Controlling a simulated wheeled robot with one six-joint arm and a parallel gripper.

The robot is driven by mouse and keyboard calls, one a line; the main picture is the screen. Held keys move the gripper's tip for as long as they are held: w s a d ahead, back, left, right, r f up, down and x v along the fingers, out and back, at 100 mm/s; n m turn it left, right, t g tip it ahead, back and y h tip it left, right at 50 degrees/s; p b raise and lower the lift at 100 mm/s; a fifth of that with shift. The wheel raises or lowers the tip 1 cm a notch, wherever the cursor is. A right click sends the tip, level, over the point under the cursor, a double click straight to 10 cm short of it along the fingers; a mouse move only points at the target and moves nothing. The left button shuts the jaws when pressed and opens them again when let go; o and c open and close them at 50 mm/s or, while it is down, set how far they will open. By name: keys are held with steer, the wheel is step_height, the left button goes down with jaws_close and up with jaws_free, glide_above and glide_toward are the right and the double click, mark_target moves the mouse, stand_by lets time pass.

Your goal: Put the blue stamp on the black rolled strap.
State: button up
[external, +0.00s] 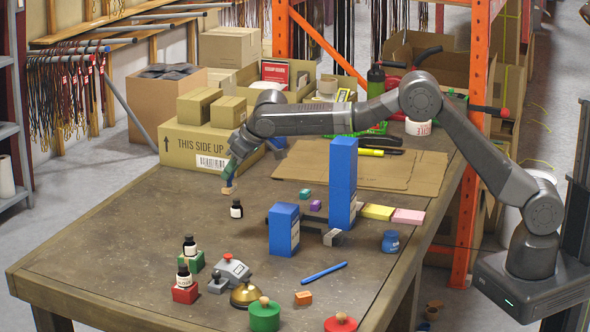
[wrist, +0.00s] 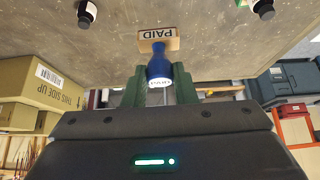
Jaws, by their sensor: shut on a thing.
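My gripper (external: 231,172) is shut on the blue stamp (external: 228,188) and holds it over the left part of the table, behind a small black bottle. In the wrist view the stamp's blue handle (wrist: 158,66) sits between my green fingers, with its wooden base marked PAID pointing away from them. The base looks close to the tabletop, but I cannot tell whether it touches. I cannot clearly make out the black rolled strap; a dark low thing (external: 285,217) lies partly hidden behind the blue boxes.
A black bottle (external: 236,210) stands just in front of the stamp. Tall blue boxes (external: 343,180) (external: 284,230) stand to the right. Cardboard boxes (external: 205,145) are behind. Bottles on coloured blocks, a bell (external: 245,294) and a blue pen (external: 324,272) lie in front.

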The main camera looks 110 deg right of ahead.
steer(key=s+a+b, duration=0.4)
steer(key=s, duration=0.7)
steer(key=b, duration=0.4)
glide_above(336, 234)
step_height(336, 234, down, 2)
step_height(336, 234, down, 10)
steer(key=shift+d+r+b, duration=0.15)
steer(key=shift+r+b, duration=0.05)
steer(key=shift+b, duration=0.5)
steer(key=shift+f, duration=0.25)
steer(key=o, duration=1)
steer(key=shift+r, duration=0.1)
